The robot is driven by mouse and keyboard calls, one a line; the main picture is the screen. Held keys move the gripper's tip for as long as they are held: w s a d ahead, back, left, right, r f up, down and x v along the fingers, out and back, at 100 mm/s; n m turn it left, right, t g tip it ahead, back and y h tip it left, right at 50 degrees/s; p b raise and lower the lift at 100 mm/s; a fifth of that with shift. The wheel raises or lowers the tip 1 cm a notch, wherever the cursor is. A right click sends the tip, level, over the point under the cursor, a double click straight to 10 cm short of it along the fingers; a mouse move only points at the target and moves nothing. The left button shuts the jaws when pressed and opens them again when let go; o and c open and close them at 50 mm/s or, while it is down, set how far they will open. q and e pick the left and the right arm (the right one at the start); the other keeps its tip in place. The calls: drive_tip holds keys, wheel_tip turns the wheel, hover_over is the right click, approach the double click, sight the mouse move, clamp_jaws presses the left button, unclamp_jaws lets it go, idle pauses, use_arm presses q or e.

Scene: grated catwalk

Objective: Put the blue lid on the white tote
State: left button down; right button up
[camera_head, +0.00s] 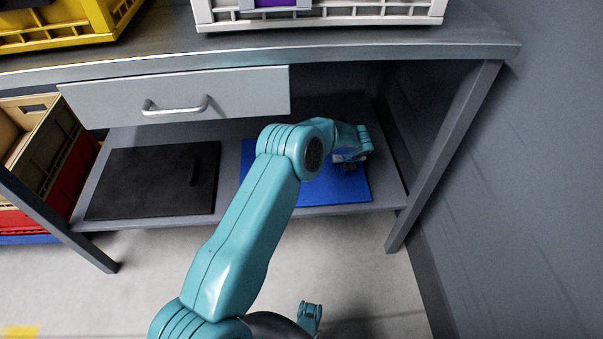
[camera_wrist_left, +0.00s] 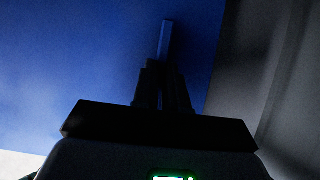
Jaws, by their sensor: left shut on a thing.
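The blue lid (camera_head: 335,190) lies flat on the lower shelf of the workbench, partly hidden behind my left arm. My left gripper (camera_head: 350,160) is over the lid's right part. In the left wrist view my left gripper (camera_wrist_left: 163,85) is shut on the raised blue handle (camera_wrist_left: 165,38) of the lid (camera_wrist_left: 90,60). The white tote (camera_head: 320,20) stands on the bench top, cut off by the top edge of the head view. A purple thing (camera_head: 272,3) shows at its front.
A black lid (camera_head: 145,185) lies left of the blue lid on the shelf. A drawer (camera_head: 225,90) hangs under the bench top (camera_head: 150,57). A yellow tote (camera_head: 60,35) stands at top left. Stacked crates (camera_head: 65,170) are at left. A bench leg (camera_head: 445,150) and grey wall (camera_head: 540,170) bound the right.

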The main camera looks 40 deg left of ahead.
use_arm(q)
drive_tip(key=shift+w+r+p, duration=0.1)
drive_tip(key=shift+r+p, duration=1.2)
drive_tip(key=shift+r, duration=0.9)
drive_tip(key=shift+a, duration=0.1)
